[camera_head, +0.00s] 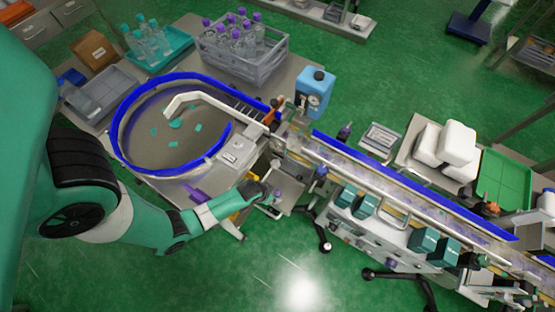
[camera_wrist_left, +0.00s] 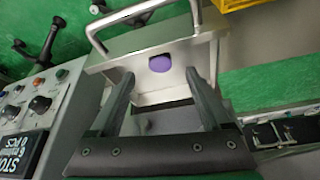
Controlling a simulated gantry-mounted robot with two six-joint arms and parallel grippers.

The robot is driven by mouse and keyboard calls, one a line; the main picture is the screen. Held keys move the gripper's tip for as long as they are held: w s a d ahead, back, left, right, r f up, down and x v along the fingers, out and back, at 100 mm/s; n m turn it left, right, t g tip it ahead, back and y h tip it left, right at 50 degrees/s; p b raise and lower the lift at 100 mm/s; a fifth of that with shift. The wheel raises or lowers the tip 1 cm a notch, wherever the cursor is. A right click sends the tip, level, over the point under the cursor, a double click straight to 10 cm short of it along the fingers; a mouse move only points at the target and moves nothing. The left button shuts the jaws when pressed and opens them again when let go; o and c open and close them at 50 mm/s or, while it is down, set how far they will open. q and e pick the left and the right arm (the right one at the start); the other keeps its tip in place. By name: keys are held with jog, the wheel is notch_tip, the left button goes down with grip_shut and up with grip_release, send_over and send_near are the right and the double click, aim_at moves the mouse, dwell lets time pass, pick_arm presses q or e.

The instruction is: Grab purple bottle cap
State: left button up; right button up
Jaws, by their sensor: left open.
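A purple bottle cap (camera_wrist_left: 160,63) lies in a small metal tray (camera_wrist_left: 150,98) in the left wrist view. My left gripper (camera_wrist_left: 159,74) is open. Its two dark fingers stand to either side of the cap in the picture, with nothing held between them; I cannot tell the height gap to the cap. In the head view my left gripper (camera_head: 264,190) is at the metal tray (camera_head: 288,196) on the near side of the machine. The cap cannot be made out there. My right gripper is not in view.
A metal handle (camera_wrist_left: 135,14) arches over the tray's far side. A control panel (camera_wrist_left: 35,105) with knobs and a stop label stands left of it. A round blue-rimmed feeder (camera_head: 122,110), a grey crate (camera_head: 250,68) of purple-capped bottles and a conveyor (camera_head: 400,195) surround the spot.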

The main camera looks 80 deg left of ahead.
aim_at(277, 194)
pick_arm(q)
jog(key=b+x, duration=0.3)
jog(key=x, duration=0.2)
jog(key=shift+w+a+f, duration=0.1)
grip_shut()
